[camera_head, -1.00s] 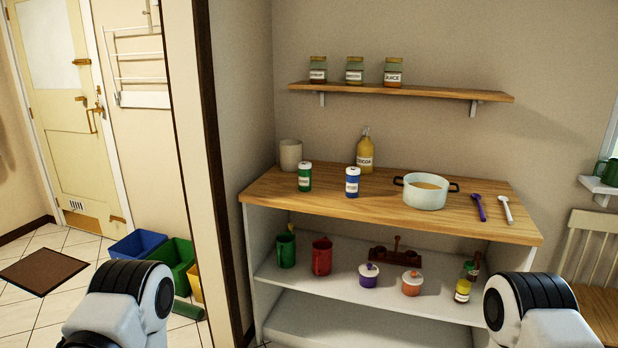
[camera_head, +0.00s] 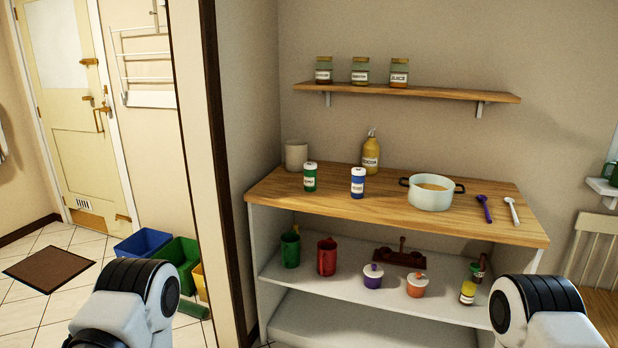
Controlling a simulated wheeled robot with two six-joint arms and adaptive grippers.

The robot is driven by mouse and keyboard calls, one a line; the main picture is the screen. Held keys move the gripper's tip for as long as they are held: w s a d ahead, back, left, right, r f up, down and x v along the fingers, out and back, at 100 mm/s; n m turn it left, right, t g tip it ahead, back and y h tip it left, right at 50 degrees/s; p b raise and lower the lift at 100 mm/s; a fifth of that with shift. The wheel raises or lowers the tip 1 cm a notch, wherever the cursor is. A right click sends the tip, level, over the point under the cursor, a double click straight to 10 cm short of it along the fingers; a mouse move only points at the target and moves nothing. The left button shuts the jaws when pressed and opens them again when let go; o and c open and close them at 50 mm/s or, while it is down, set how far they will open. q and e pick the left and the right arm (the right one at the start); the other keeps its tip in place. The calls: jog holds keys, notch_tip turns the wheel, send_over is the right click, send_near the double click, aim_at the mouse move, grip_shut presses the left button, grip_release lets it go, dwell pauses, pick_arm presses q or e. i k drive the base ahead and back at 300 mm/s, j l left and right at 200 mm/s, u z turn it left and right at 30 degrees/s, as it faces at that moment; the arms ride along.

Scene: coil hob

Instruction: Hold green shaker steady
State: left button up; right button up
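The green shaker (camera_head: 310,178) stands upright on the left part of the wooden counter (camera_head: 390,208). It has a white lid and a white label. Nothing touches it. A blue shaker (camera_head: 357,183) of the same shape stands to its right. Parts of my two arms show at the bottom left and bottom right corners, well in front of the counter and apart from the shaker. Neither of my grippers shows in this view.
On the counter stand a beige cup (camera_head: 296,155), a yellow pump bottle (camera_head: 371,152), a white pot (camera_head: 431,193), a purple spoon (camera_head: 484,208) and a white spoon (camera_head: 512,210). A wall shelf (camera_head: 450,94) with jars hangs above. A wall edge (camera_head: 215,150) stands at the left.

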aim_at(310, 165)
jog(key=i+j+z, duration=0.1)
jog(key=i+j, duration=0.25)
jog(key=i+j+z, duration=0.1)
jog(key=i+j, duration=0.2)
jog(key=j, duration=0.15)
jog(key=i+j+z, duration=0.15)
jog(key=i+j, duration=0.15)
jog(key=j, duration=0.15)
